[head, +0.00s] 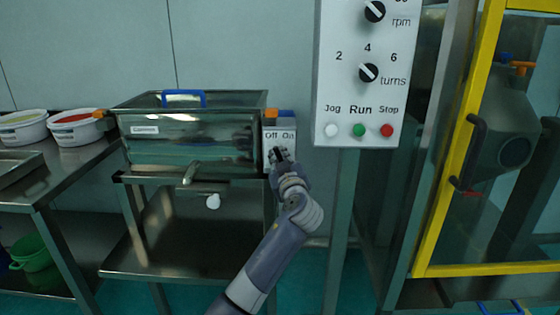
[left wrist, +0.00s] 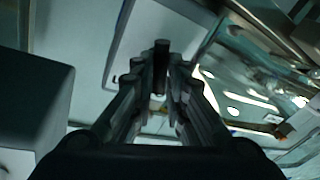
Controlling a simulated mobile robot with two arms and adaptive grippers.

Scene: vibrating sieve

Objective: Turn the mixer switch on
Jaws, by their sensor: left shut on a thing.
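The mixer (head: 195,140) is a steel box with a blue handle on its lid. A pale switch panel (head: 280,136), marked Off and On, is at its right side. My left gripper (head: 278,158) is at the panel, just below the lettering. In the left wrist view its fingers (left wrist: 160,75) close around a small dark switch knob (left wrist: 161,48) in front of a pale plate. The fingers mostly hide the switch, and I cannot tell which way it is set. My right gripper is not in view.
A control panel (head: 330,85) with knobs and Jog, Run and Stop buttons stands close on the right. A yellow-framed machine (head: 455,150) is beyond it. White tubs (head: 70,128) stand on a steel table at the left. A drain handle (head: 191,172) sticks out below the mixer.

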